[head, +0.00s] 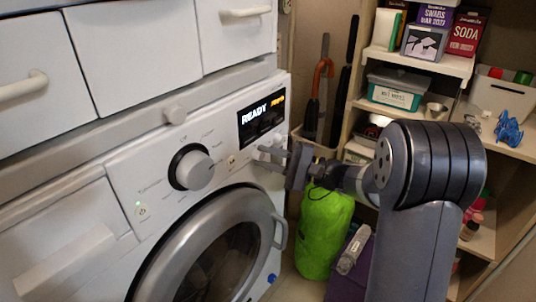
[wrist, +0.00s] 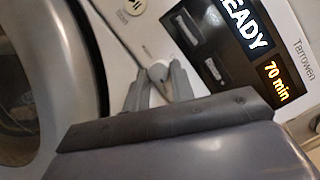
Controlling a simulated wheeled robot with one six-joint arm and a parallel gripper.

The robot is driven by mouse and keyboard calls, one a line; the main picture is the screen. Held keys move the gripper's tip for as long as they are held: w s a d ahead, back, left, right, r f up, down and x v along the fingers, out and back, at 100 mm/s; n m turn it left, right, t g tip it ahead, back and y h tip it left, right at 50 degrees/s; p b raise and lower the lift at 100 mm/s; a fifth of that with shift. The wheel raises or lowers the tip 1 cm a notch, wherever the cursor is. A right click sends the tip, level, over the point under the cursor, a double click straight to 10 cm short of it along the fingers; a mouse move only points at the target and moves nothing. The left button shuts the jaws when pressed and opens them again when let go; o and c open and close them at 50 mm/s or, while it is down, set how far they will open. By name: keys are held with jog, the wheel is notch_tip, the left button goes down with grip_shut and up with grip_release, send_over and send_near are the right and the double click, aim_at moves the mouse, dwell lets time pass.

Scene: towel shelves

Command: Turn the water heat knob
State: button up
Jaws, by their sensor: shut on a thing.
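The white washing machine (head: 120,165) has a front panel with a large round dial (head: 192,168). My gripper (head: 270,158) is at the panel's right part, just below the display. In the wrist view, my gripper (wrist: 158,82) is shut on a small pale knob (wrist: 157,71), with one finger on each side of it. In the head view this knob is hidden or too small to make out behind the fingers. No label for water heat is readable, and the knob's turn angle is unclear.
The display (head: 262,117) reads READY, and the wrist view shows 70 min. Two slot-like controls (wrist: 186,27) sit near the gripper. The round glass door (head: 215,255) is below. A green bag (head: 324,230) and a stocked shelf (head: 425,58) stand to the right.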

jog(key=shift+f+m+t+y+p, duration=0.1)
jog(key=shift+m+t+y+p, duration=0.2)
jog(key=shift+m, duration=0.75)
jog(key=shift+f+m+t+y+p, duration=0.15)
jog(key=shift+m+t, duration=0.25)
jog(key=shift+m, duration=0.65)
jog(key=o, duration=1)
jog(key=p+v, duration=0.1)
jog(key=v, duration=0.9)
jog(key=shift+s+d+f, duration=0.1)
jog(key=shift+s+d, duration=0.1)
jog(key=shift+d, duration=0.15)
jog(key=shift+a, duration=0.1)
